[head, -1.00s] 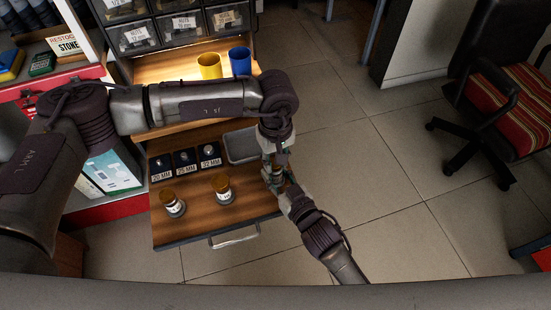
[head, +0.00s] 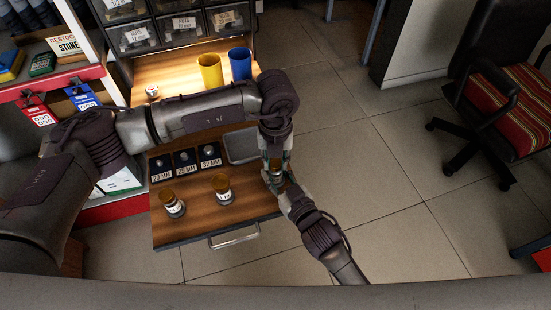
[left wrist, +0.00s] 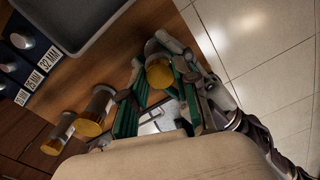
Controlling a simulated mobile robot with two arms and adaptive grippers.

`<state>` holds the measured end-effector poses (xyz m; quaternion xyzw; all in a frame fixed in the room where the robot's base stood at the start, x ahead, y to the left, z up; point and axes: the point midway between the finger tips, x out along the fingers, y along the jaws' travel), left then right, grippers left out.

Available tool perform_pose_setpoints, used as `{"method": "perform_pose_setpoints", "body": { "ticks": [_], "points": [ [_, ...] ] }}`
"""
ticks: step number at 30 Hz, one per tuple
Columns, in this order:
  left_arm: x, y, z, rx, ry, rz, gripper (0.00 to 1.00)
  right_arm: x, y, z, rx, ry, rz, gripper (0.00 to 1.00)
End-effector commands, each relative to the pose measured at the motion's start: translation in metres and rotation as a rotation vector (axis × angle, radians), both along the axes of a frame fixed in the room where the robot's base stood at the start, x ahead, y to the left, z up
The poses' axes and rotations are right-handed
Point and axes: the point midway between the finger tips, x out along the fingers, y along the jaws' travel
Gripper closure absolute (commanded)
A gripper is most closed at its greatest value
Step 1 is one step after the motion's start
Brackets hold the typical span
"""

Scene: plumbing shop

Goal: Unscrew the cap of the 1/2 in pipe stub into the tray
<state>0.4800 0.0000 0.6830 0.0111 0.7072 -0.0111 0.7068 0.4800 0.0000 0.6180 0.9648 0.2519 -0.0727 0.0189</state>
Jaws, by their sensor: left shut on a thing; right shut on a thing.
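A pipe stub with an amber cap (left wrist: 160,74) is held over the right end of the wooden drawer board, its label not readable. My left gripper (head: 277,161) comes down from above and is shut on the cap; its green-padded fingers stand on both sides in the left wrist view. My right gripper (head: 274,181) comes from the lower right and is shut on the stub below; the fingers hide most of it. The grey tray (head: 241,146) lies just left of the grippers, its visible part empty. Two other amber-capped stubs (head: 172,204) (head: 223,189) stand upright on the board.
Dark holders marked 20 MM (head: 161,167), 25 MM (head: 185,161) and 32 MM (head: 209,156) line up left of the tray. Yellow (head: 209,70) and blue (head: 240,64) cups stand on the shelf behind. Open tiled floor lies to the right.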

Motion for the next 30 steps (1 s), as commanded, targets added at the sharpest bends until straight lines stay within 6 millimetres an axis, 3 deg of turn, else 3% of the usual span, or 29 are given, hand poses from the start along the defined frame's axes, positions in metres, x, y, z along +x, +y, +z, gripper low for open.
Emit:
{"method": "perform_pose_setpoints", "body": {
  "ticks": [9,20,24,30],
  "points": [
    [0.000,0.000,0.000,0.000,0.001,0.860,1.00,0.000,0.000,-0.001,0.000,0.001,0.000,1.00],
    [-0.002,-0.005,0.000,-0.007,0.008,1.763,1.00,0.000,0.000,-0.001,0.000,0.001,0.000,1.00],
    [0.000,-0.011,0.003,-0.024,0.009,1.933,1.00,-0.001,0.001,-0.001,0.000,0.001,0.002,1.00],
    [0.000,-0.003,0.002,-0.008,0.006,2.057,1.00,-0.002,0.003,-0.001,0.001,0.002,0.005,1.00]
  ]
}}
